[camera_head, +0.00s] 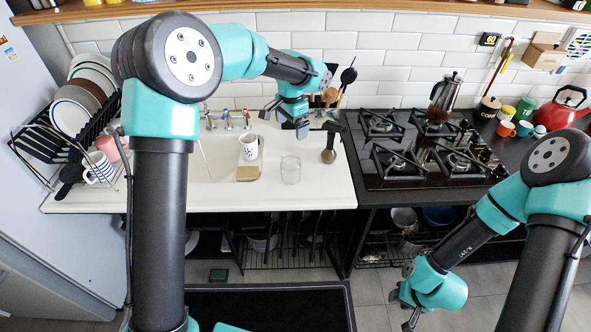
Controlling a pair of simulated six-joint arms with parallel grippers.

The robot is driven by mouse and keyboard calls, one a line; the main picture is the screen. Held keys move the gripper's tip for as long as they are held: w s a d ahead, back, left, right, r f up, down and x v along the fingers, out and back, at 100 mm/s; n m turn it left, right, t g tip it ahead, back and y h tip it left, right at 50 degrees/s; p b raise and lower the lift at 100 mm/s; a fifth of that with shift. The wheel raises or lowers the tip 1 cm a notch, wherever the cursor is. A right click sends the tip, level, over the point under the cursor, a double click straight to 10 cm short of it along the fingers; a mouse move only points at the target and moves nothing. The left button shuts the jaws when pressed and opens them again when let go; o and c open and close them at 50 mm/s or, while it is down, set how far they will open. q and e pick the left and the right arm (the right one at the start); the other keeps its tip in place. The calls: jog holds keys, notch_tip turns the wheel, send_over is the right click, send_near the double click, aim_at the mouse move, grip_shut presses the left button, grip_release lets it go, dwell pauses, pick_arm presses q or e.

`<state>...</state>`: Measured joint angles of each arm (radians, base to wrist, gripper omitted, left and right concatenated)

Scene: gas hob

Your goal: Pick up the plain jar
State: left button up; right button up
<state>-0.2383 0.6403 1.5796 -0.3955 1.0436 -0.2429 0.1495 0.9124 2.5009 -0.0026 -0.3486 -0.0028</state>
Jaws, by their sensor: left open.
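A clear glass jar with no markings (290,169), which looks like the plain jar, stands upright on the white counter (310,190), left of the hob. My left gripper (286,122) is open and empty. It is above and behind the jar in the picture, pointing down, apart from it. My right gripper (408,308) hangs low at the lower right, in front of the counter and far from the jar. Its fingers are small and partly hidden, so I cannot tell whether they are open.
A white patterned mug (248,147) stands left of the jar by the sink. A dish rack (85,135) is at the left.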

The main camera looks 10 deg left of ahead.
pick_arm(q)
send_near(292, 154)
jog(key=s+f, duration=0.1)
jog(key=f, duration=0.1)
jog(key=s+f, duration=0.1)
jog(key=f, duration=0.1)
jog(key=s+f, duration=0.1)
jog(key=f, duration=0.1)
jog(key=shift+d+f, duration=0.35)
jog(key=shift+d, duration=0.05)
jog(key=shift+f, duration=0.3)
jog(key=shift+w+a+f, duration=0.1)
jog(key=shift+w+f, duration=0.05)
jog(key=shift+f, duration=1.15)
jog(key=shift+w+f, duration=0.15)
jog(key=shift+f, duration=1.15)
jog(key=c, duration=1)
jog(key=shift+o, duration=0.2)
